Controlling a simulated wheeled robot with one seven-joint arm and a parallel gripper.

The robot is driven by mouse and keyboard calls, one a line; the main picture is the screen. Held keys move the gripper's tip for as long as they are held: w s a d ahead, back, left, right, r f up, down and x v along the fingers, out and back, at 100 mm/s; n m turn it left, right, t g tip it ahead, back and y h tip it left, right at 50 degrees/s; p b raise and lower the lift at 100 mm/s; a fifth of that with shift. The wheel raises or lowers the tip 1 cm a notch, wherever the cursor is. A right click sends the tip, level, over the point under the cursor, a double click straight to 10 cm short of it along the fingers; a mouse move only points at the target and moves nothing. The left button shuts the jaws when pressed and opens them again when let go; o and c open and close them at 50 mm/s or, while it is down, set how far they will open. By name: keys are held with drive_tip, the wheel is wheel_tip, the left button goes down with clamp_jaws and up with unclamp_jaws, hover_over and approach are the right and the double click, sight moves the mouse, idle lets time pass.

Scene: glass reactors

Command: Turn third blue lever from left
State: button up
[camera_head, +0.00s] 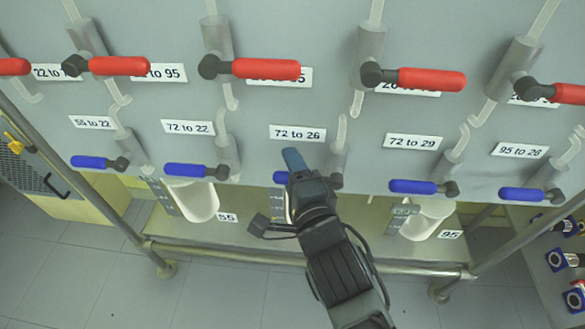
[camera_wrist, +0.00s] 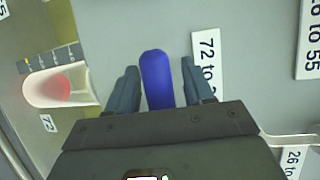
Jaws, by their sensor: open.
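The third blue lever from the left (camera_head: 280,177) lies level on the grey panel, below the label "72 to 26" (camera_head: 297,133). My gripper (camera_head: 293,158) is in front of it and hides its middle. In the wrist view the blue lever (camera_wrist: 157,82) points up the picture between the two open fingers of my gripper (camera_wrist: 160,68). A gap shows on each side, so neither finger appears to touch it. The lever's pivot end is hidden behind the gripper body in the wrist view.
Other blue levers flank it: the second (camera_head: 190,170) to the left and the fourth (camera_head: 413,187) to the right. Red levers (camera_head: 266,69) run in a row above. Glass tubes (camera_head: 340,150) stand close by.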

drive_tip(key=shift+c, duration=0.5)
clamp_jaws()
drive_tip(key=shift+f, duration=0.1)
drive_tip(key=d+f+n+g+h+b, duration=0.2)
drive_tip(key=d+f+n+h, duration=0.5)
drive_tip(key=n, duration=0.5)
drive_tip(key=shift+s+d+f+h+b, duration=0.25)
drive_tip(key=shift+d+h+b, duration=0.1)
drive_tip(key=shift+h, duration=0.25)
idle(0.4)
drive_tip(key=shift+d, duration=0.1)
drive_tip(key=shift+o, duration=0.5)
unclamp_jaws()
drive_tip(key=shift+w, duration=0.1)
